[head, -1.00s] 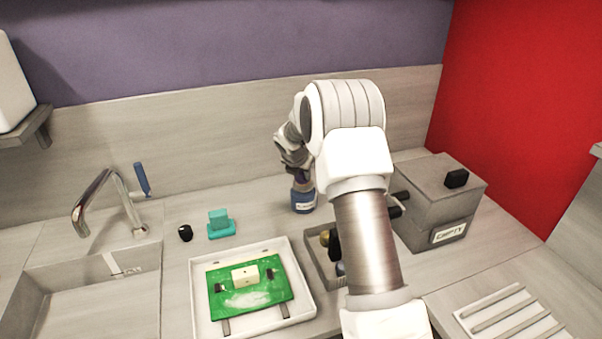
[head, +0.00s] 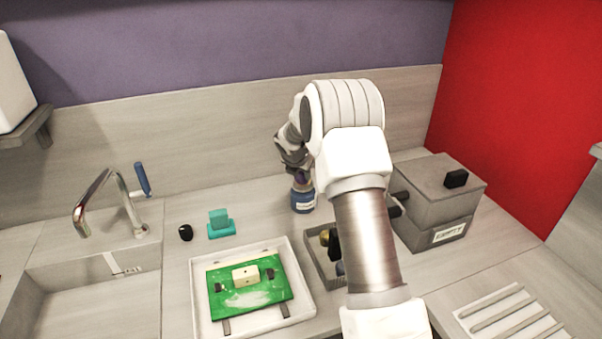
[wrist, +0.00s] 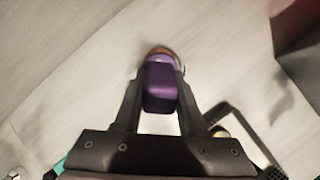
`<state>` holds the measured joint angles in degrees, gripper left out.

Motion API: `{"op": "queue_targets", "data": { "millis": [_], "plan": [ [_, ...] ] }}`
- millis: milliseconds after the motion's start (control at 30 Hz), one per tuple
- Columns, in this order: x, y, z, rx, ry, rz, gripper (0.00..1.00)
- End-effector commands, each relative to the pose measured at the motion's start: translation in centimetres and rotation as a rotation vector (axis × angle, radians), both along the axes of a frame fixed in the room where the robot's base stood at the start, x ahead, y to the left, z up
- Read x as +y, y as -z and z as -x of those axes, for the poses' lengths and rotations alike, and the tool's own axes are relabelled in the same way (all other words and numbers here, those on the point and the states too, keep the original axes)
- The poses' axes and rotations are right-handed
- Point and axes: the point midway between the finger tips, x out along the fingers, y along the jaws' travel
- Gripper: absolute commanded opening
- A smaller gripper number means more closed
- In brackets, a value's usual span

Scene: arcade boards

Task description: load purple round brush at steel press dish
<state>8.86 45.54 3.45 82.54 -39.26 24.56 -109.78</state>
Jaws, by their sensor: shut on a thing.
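The purple brush (wrist: 160,88) is between my gripper's fingers (wrist: 158,92) in the wrist view, with its purple handle toward me. A rounded tan and pale edge shows just beyond it. In the head view my gripper (head: 299,172) is shut on the brush, directly above a round blue container (head: 303,202) with a pale label. A tan part shows between the purple handle and the container. I cannot tell whether the brush is in the container or just above it. I cannot make out for certain which thing is the steel press dish.
A grey box (head: 432,205) with a label stands to the right. A grey tray (head: 318,262) with small items is partly behind my arm. A white tray (head: 197,290) holds a green board (head: 250,300). A teal block (head: 220,224), black knob (head: 186,233) and sink tap stand left.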

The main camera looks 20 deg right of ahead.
Motion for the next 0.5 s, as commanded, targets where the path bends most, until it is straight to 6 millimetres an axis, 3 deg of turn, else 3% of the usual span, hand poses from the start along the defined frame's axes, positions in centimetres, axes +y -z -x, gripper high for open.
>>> {"op": "queue_targets", "data": {
  "millis": [267, 500],
  "plan": [
    [0.0, 0.1, 0.1, 0.005, 0.000, -0.001, 0.00],
    [0.0, -1.8, 0.1, 0.004, 0.001, 0.000, 0.00]
  ]
}}
